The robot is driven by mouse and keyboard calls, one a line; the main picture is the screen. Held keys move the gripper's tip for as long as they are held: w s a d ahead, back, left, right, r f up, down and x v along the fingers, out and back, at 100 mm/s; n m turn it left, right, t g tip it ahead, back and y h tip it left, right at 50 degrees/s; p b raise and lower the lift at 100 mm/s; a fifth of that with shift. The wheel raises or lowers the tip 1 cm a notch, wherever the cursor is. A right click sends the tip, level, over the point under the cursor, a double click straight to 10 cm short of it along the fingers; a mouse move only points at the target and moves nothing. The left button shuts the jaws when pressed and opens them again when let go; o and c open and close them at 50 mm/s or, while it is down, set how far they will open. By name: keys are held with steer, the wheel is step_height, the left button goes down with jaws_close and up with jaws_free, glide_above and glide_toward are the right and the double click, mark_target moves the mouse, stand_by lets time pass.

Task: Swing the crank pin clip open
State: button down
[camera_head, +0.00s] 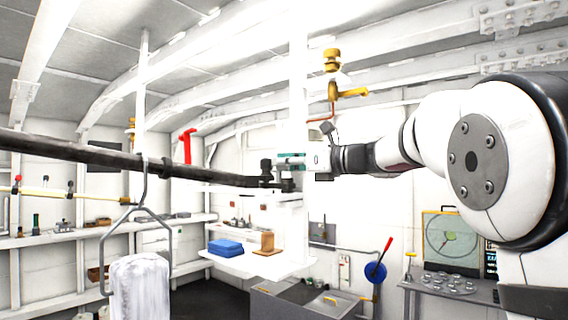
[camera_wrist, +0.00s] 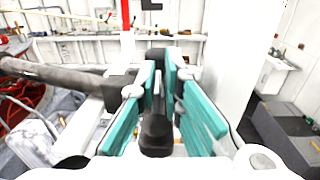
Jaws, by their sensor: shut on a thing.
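A long dark bar (camera_head: 130,162) runs in from the left and ends at a white post in a black fitting, which I take for the crank pin clip (camera_head: 268,181). In the wrist view the bar (camera_wrist: 50,72) comes in from the left to a dark block. My gripper (camera_head: 284,163) is at this fitting, reaching in from the right. In the wrist view my gripper's teal pads (camera_wrist: 163,105) stand on both sides of the black clip piece (camera_wrist: 157,135) and are shut on it. The pads hide part of the clip, and I cannot tell its hinge position.
The white post (camera_head: 298,90) stands close behind my gripper. A yellow valve (camera_head: 347,90) is above my arm.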

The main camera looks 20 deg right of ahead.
steer(key=shift+a+n+g+y, duration=0.1)
steer(key=shift+n+g+y, duration=0.5)
steer(key=shift+y, duration=0.2)
steer(key=c, duration=1.8)
jaws_free()
steer(key=shift+s+a, duration=0.1)
steer(key=shift+m+t+h, duration=0.3)
steer(key=shift+h, duration=0.1)
